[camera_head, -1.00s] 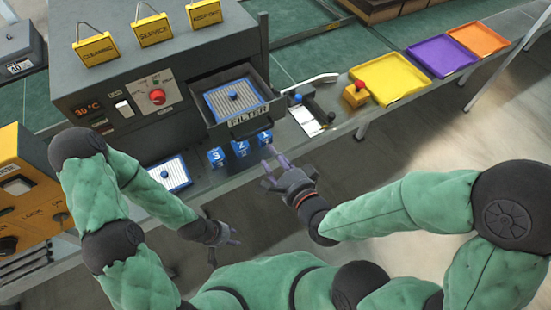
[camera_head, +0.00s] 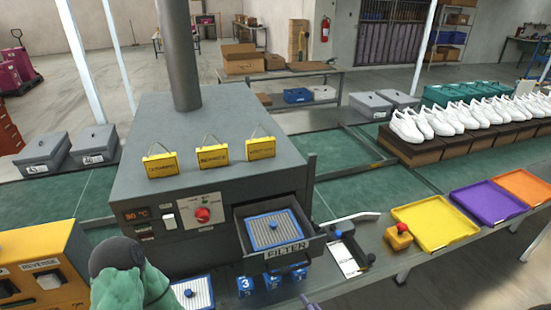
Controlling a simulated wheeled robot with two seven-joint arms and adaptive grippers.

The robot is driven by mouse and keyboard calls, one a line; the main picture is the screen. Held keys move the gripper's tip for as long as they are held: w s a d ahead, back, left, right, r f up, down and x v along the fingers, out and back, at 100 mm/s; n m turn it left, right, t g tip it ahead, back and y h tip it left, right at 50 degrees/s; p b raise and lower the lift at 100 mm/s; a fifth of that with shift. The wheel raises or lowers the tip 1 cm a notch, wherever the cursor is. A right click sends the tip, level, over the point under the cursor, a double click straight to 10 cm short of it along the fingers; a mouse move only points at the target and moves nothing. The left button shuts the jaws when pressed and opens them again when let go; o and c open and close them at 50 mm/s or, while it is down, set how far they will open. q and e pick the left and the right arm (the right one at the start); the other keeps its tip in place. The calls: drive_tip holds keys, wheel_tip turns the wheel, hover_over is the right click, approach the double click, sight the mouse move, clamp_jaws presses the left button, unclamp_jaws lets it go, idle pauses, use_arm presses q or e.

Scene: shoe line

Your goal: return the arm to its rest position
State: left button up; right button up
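The only clearly visible part of my arms is the green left arm with its dark joint, at the bottom left of the head view. My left gripper is out of view below the frame. A small grey tip at the bottom edge, just right of the blue numbered blocks (camera_head: 272,281), looks like a fingertip of my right gripper (camera_head: 306,300). The rest of that gripper and the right arm are cut off, so whether it is open or shut does not show.
A grey machine (camera_head: 150,125) has an open filter drawer (camera_head: 286,252) holding a blue-framed filter (camera_head: 273,230). A second filter (camera_head: 192,293) lies below. A yellow control box (camera_head: 40,265) stands left. Yellow (camera_head: 435,226), purple (camera_head: 488,204) and orange (camera_head: 523,187) trays lie right. White shoes (camera_head: 440,122) stand behind.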

drive_tip(key=s+f+n+g, duration=0.3)
drive_tip(key=f+g, duration=0.1)
drive_tip(key=f, duration=0.5)
drive_tip(key=s+f+n+g, duration=0.3)
drive_tip(key=f+g, duration=0.1)
drive_tip(key=f, duration=0.5)
drive_tip(key=s+d+f+n+g, duration=0.1)
drive_tip(key=s+f+n+g, duration=0.2)
drive_tip(key=f, duration=0.6)
drive_tip(key=shift+s+f+n+g, duration=0.35)
drive_tip(key=shift+s+n+g, duration=0.05)
drive_tip(key=shift+s, duration=0.15)
